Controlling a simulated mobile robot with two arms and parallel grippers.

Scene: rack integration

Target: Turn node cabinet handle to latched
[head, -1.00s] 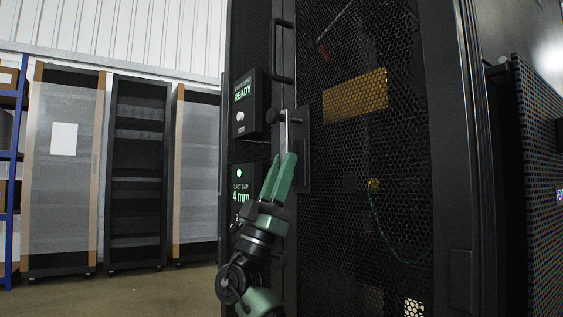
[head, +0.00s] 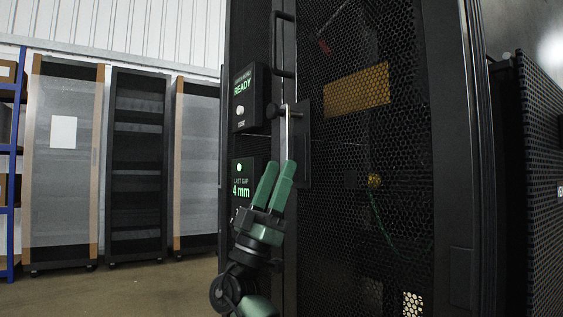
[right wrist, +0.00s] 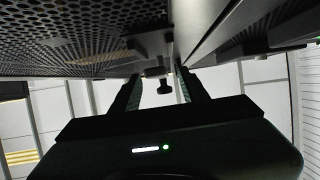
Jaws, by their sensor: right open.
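The node cabinet handle (head: 289,135) is a slim silver lever on a dark plate at the edge of the black perforated door (head: 400,150). It hangs about vertical below a dark round knob. My right gripper (head: 279,167) has green fingers pointing up, apart and empty, just below the lever's lower end. I cannot tell whether a fingertip touches it. In the right wrist view a dark knob-like part (right wrist: 164,87) shows between the two open fingers. My left gripper is not in view.
Left of the handle are a panel reading READY (head: 245,95) and a panel reading 4 mm (head: 243,180). A vertical bar pull (head: 284,45) is above the handle. Wrapped racks (head: 65,180) stand along the back wall at left, with open floor before them.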

